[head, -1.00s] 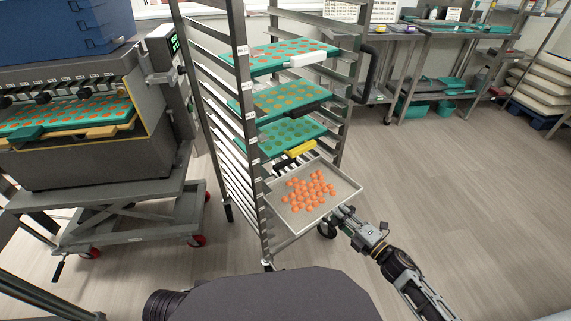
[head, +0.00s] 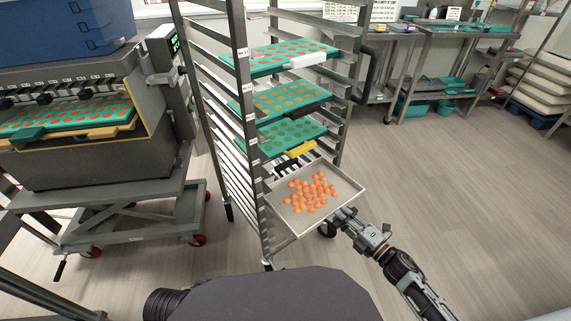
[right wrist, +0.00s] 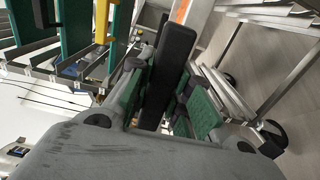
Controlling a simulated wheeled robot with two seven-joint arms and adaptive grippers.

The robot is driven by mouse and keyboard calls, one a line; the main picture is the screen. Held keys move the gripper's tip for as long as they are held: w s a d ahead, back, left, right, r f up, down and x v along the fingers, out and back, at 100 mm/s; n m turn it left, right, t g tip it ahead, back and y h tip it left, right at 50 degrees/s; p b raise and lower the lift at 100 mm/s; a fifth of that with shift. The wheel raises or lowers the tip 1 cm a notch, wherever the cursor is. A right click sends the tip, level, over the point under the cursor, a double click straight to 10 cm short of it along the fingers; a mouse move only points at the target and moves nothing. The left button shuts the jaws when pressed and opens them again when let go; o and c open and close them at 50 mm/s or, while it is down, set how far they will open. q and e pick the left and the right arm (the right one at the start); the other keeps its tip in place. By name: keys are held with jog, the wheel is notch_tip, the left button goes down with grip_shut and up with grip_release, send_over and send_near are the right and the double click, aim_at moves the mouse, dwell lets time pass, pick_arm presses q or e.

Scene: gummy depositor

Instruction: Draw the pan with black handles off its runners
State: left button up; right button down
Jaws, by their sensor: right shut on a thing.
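The pan (head: 346,193) is a shallow grey metal tray with several orange gummies (head: 311,193) in it. It sits low in the rack and sticks out well past the front, roughly level. In the right wrist view its black handle (right wrist: 170,65) runs between the fingers. My right gripper (head: 343,216) is at the pan's front right edge, with its fingers (right wrist: 165,90) shut on the handle. The pan's rear and runners are partly hidden. My left gripper is not in view.
The rack (head: 246,120) holds green trays above the pan; the lowest (head: 290,137) has a yellow handle. The depositor machine (head: 90,150) stands on a wheeled cart at left. Shelving tables (head: 440,60) stand at the back. The floor (head: 470,210) at right is clear.

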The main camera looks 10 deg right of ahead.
jog(key=shift+r, duration=0.25)
dwell(0.5)
